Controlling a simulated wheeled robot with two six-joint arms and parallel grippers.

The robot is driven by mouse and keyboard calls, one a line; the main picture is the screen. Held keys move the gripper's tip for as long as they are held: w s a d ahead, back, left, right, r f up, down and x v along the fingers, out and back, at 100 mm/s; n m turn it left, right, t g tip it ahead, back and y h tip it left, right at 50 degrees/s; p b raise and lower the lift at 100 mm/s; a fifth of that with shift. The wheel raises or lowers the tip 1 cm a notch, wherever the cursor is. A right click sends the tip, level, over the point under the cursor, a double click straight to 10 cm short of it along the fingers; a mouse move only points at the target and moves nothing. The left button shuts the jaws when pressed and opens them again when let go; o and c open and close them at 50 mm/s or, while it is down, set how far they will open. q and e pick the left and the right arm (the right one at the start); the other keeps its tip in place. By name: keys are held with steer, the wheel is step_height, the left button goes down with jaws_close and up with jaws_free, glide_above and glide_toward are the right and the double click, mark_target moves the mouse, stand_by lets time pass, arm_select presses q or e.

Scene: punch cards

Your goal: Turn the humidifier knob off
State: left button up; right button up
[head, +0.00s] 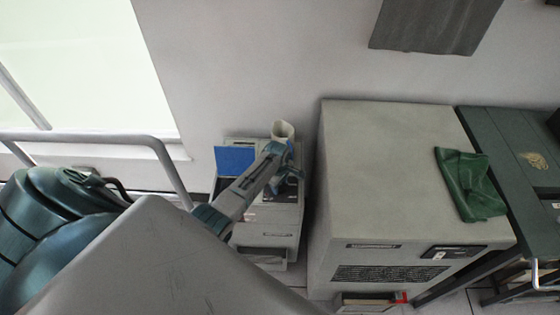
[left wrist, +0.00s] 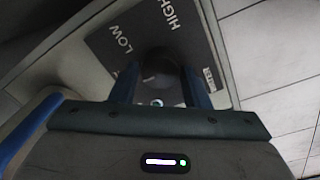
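The humidifier (head: 268,215) is a light grey box on the floor by the wall, with a blue panel (head: 234,160) and a pale spout (head: 282,130) on top. My left gripper (head: 284,168) is over its top right part and hides the knob in the head view. In the left wrist view, the dark round knob (left wrist: 160,68) sits on a dark label plate (left wrist: 140,30) marked LOW and HIGH. The two fingers of my left gripper (left wrist: 160,85) are on either side of the knob. Whether they press on it is not clear. My right gripper is not in view.
A large grey cabinet (head: 385,170) stands close to the right of the humidifier. A green cloth (head: 468,185) hangs over its right edge. A dark green table (head: 515,155) is further right.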

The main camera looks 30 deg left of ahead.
arm_select(q)
steer(key=shift+o, duration=1.3)
steer(key=shift+r, duration=0.1)
step_height(320, 180, up, 11)
steer(key=shift+s+f+b, duration=0.2)
steer(key=shift+s+b, duration=0.2)
steer(key=shift+b, duration=0.05)
